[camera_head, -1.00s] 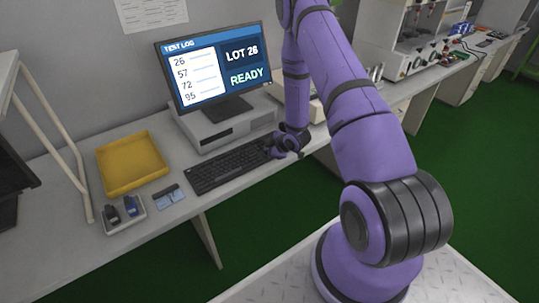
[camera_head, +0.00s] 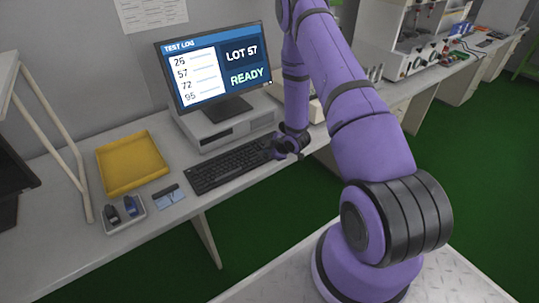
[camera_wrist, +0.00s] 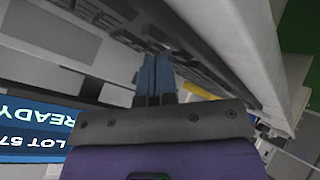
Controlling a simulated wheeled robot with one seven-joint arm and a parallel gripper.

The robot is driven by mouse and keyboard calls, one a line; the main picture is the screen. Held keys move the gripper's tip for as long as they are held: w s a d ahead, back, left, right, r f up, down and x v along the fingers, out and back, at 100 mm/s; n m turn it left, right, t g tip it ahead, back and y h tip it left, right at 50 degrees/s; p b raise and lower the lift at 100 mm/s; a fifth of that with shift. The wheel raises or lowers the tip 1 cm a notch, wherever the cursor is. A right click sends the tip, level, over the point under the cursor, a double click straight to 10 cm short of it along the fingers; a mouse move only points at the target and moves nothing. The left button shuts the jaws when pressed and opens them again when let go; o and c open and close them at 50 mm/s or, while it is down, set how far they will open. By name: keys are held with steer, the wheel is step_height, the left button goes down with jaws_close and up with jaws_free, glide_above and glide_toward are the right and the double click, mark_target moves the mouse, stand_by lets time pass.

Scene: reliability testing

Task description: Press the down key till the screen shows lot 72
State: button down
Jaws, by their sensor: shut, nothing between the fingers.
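The screen (camera_head: 215,67) stands on the bench and reads LOT 57 and READY, beside a list of 26, 57, 72 and 95. The black keyboard (camera_head: 222,167) lies in front of it. My gripper (camera_head: 279,155) is at the keyboard's right end. In the wrist view my gripper (camera_wrist: 156,62) is shut and empty, its blue fingertips over or on the dark keys (camera_wrist: 140,38). The fingers hide the key beneath them, so I cannot tell which key it is or whether they touch it. Part of the screen (camera_wrist: 30,128) shows upside down there.
A yellow tray (camera_head: 131,188), a small grey holder (camera_head: 124,214) with dark items and a blue-white card (camera_head: 169,195) lie left of the keyboard. A grey box (camera_head: 225,127) supports the monitor. Lab equipment (camera_head: 410,45) stands further right.

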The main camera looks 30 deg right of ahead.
steer(key=shift+r, duration=0.8)
steer(key=shift+r, duration=2.5)
